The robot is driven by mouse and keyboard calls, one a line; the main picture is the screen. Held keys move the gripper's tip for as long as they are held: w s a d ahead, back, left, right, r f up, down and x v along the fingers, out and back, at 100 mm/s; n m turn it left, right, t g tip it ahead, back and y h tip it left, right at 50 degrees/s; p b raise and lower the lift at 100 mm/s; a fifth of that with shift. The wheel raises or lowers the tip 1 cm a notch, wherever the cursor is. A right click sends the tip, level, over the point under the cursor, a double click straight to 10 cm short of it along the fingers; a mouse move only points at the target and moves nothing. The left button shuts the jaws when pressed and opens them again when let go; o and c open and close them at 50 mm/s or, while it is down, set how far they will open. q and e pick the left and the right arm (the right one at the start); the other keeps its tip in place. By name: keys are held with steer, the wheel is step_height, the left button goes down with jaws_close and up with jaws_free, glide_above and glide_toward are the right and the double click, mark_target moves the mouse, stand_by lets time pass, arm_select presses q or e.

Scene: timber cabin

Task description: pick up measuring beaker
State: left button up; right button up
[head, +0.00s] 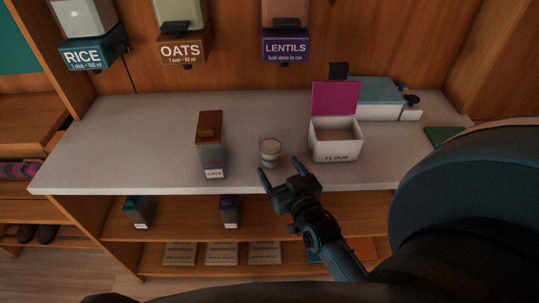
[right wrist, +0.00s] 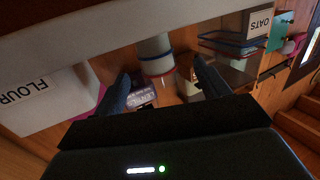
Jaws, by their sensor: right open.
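My left gripper is not in view.
The oats container (head: 210,150) stands left of the beaker. The white flour box (head: 335,140) with a raised magenta lid stands right. A teal-topped box (head: 365,95) is behind it. Rice, oats and lentils dispensers (head: 285,45) hang above. The counter's left is clear.

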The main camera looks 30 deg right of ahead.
mark_target(273, 160)
steer(key=w, duration=0.2)
steer(key=w+b, duration=0.1)
steer(key=shift+d+f, duration=0.25)
steer(key=shift+d, duration=0.05)
steer(key=shift+w+d, duration=0.1)
steer(key=shift+w, duration=0.45)
steer(key=shift+w+f+b, duration=0.15)
steer(key=shift+w+b, duration=0.05)
steer(key=shift+b, duration=0.35)
steer(key=shift+w+d+f+b, duration=0.2)
steer(key=shift+w+f+b, duration=0.1)
steer(key=shift+w+b, duration=0.25)
steer(key=shift+w+d+f+b, duration=0.25)
steer(key=shift+w+b, duration=0.2)
steer(key=shift+b, duration=0.15)
steer(key=shift+w+d+b, duration=0.15)
steer(key=shift+w+b, duration=0.3)
steer(key=shift+w, duration=0.55)
steer(key=shift+w+r, duration=0.1)
steer(key=shift+w, duration=0.1)
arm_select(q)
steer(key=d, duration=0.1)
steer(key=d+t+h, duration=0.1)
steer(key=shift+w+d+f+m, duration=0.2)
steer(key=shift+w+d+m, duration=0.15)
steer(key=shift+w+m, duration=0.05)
arm_select(e)
steer(key=shift+c, duration=0.3)
